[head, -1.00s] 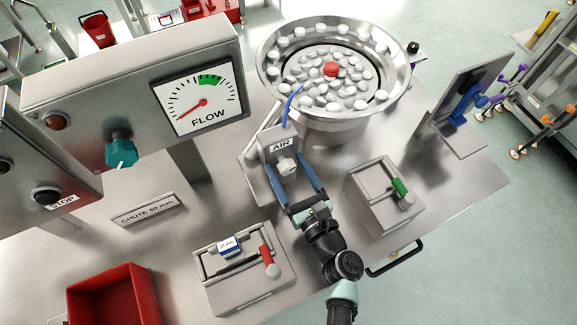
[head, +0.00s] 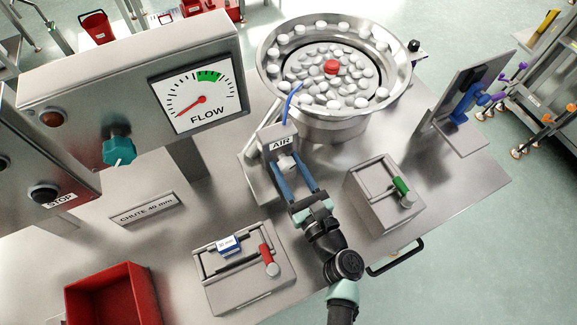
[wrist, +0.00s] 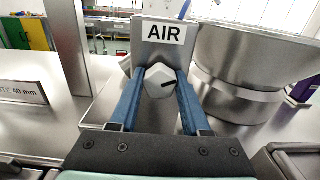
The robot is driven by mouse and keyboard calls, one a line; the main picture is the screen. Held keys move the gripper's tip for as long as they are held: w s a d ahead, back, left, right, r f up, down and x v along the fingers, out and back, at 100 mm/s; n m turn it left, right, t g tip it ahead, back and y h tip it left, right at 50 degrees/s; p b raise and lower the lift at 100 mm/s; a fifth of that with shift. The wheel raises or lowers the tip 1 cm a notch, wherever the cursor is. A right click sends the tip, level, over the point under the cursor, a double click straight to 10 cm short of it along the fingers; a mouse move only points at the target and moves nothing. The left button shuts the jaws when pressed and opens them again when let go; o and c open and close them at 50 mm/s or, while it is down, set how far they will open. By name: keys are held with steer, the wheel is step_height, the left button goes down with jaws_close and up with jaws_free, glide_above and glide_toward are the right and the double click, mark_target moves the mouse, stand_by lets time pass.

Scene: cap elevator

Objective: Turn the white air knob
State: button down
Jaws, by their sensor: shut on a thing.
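The white air knob (head: 285,162) is on the front of a grey box labelled AIR (head: 277,139), below the label. In the wrist view the knob (wrist: 160,82) is faceted, with a dark pointer line running to the right and slightly up. My gripper (head: 287,168) has its two blue fingers on either side of the knob, shut on it. The fingers (wrist: 160,84) touch the knob's left and right sides in the wrist view. The flow gauge (head: 199,96) has its red needle low, left of and below the green band.
A steel bowl (head: 270,62) of white caps, one red, stands behind the AIR box. A red-handled fixture (head: 245,292) is at front left and a green-handled block (head: 375,212) at right. A red bin (head: 100,310) sits at lower left.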

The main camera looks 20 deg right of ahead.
steer(key=n+b, duration=0.5)
steer(key=n, duration=0.1)
steer(key=shift+f+n+b, duration=0.25)
steer(key=shift+n+b, duration=0.15)
steer(key=n+b, duration=0.3)
steer(key=n, duration=0.1)
steer(key=shift+r+n+b, duration=0.15)
steer(key=shift+n+b, duration=0.75)
steer(key=shift+n, duration=0.1)
steer(key=shift+c, duration=1.8)
jaws_free()
steer(key=s+b, duration=0.3)
steer(key=s, duration=1)
steer(key=shift+d+b, duration=0.15)
steer(key=shift+b, duration=0.15)
